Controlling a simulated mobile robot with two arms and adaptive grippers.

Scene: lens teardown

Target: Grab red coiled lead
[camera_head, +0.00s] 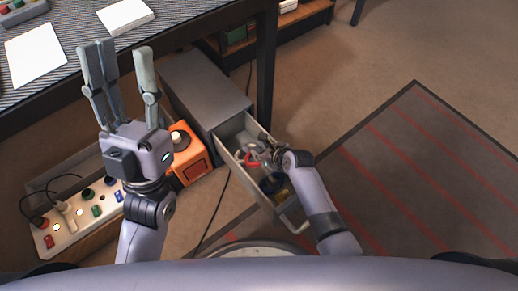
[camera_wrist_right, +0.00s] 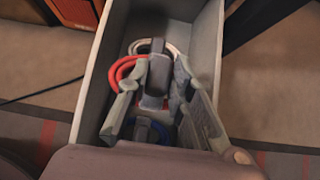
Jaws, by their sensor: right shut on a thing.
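The red coiled lead (camera_head: 252,159) lies in the open grey drawer (camera_head: 283,149). In the right wrist view the red coiled lead (camera_wrist_right: 122,70) shows beside my fingers, partly hidden by them. My right gripper (camera_head: 268,152) reaches down into the drawer and is shut on the red lead; its fingers (camera_wrist_right: 165,82) hide the exact grip. My left gripper (camera_head: 122,75) is raised at the left, fingers pointing up and spread apart, with nothing between them.
A white lead (camera_wrist_right: 150,45) and a blue lead (camera_wrist_right: 148,128) lie in the same drawer. The grey cabinet (camera_head: 205,85) stands behind. An orange box (camera_head: 190,161) and a control panel (camera_head: 80,214) are to the left. Open floor lies right.

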